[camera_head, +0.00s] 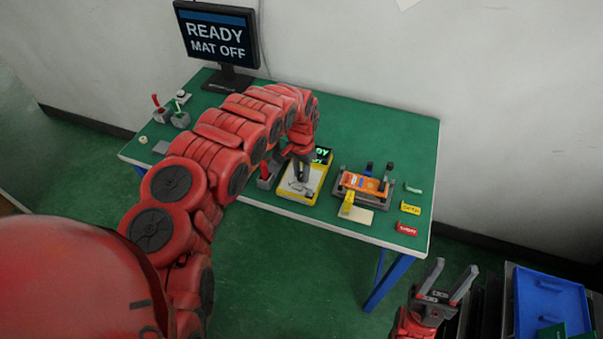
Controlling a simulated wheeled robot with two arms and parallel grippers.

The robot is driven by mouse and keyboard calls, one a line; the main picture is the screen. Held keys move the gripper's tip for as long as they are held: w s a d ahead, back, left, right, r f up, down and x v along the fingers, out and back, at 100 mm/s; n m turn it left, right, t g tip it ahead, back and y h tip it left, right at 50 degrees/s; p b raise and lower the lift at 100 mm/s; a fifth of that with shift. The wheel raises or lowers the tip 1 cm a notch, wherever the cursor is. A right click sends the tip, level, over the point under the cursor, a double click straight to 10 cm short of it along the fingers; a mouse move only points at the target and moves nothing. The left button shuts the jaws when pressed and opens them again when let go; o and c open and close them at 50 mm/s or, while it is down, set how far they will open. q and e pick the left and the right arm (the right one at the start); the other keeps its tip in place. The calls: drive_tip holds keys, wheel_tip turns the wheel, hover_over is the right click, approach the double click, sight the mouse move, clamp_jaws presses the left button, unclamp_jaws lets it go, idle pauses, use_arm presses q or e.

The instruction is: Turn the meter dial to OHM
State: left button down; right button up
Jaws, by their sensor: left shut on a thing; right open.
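The yellow meter (314,190) lies near the front edge of the green table, with a pale face and a dark screen (321,155) showing green text, partly hidden by my arm. My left gripper (300,178) reaches down onto the meter's face from above and is shut on the dial there. The dial is mostly hidden by the fingers, and its setting and markings are too small to read. My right gripper (447,284) is open and empty, low at the right, off the table's front right corner.
An orange board in a grey fixture (366,184) stands right of the meter, with a yellow-handled part (347,204) before it. Yellow (410,208) and red (407,229) tags lie at the table's right edge. A monitor (218,34) reads "READY MAT OFF". A blue tray (550,298) is lower right.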

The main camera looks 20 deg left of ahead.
use_arm(q)
drive_tip(key=shift+w+m, duration=0.1)
drive_tip(key=shift+m, duration=0.6)
drive_tip(key=shift+r, duration=0.1)
drive_tip(key=c, duration=0.6)
unclamp_jaws()
drive_tip(key=shift+c, duration=0.2)
